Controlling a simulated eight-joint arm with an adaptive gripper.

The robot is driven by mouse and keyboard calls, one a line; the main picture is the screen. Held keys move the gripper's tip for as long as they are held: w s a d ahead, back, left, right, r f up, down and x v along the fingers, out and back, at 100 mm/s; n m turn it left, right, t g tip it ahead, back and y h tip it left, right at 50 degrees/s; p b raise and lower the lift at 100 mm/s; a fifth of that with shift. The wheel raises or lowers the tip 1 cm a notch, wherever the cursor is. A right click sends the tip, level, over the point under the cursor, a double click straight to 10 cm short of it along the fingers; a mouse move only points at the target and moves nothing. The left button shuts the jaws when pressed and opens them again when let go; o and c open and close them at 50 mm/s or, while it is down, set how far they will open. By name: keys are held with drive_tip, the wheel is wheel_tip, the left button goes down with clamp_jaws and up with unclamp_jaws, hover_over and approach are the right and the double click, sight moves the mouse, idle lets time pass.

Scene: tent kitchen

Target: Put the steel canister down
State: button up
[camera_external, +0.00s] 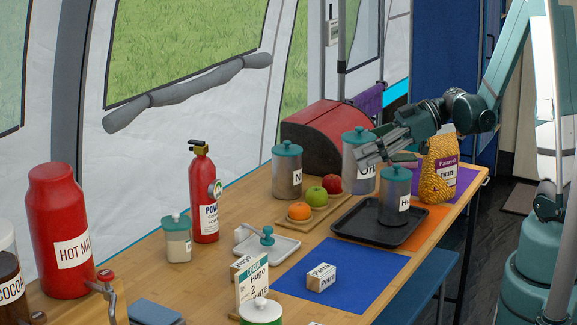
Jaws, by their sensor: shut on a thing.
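A steel canister (396,202) with a teal lid and a white label starting with "H" stands upright at the black tray (350,229). Its base looks on or very close to the tray; I cannot tell if it touches. The exact grip is hard to see. Two similar canisters stand behind: one marked "N" (287,176) to the left, and one marked "Oli" (352,176), partly covered by my gripper.
A board with fruit (314,215) lies left of the tray. A pasta bag (438,170) stands close on the right, and a red bread bin (325,135) behind. A blue mat (335,290) with a small white box (321,277) lies in front, mostly clear.

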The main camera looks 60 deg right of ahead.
sight(367, 191)
drive_tip(key=shift+s+f, duration=0.2)
drive_tip(key=shift+s, duration=0.45)
drive_tip(key=shift+s+f, duration=0.2)
drive_tip(key=shift+s, duration=0.45)
drive_tip(key=shift+f, duration=0.15)
drive_tip(key=shift+f+b, duration=1.2)
drive_tip(key=shift+f, duration=1.6)
drive_tip(key=shift+f+b, duration=0.8)
drive_tip(key=shift+f, duration=1.3)
drive_tip(key=shift+f, duration=0.25)
drive_tip(key=o, duration=1.6)
drive_tip(key=shift+r, duration=0.15)
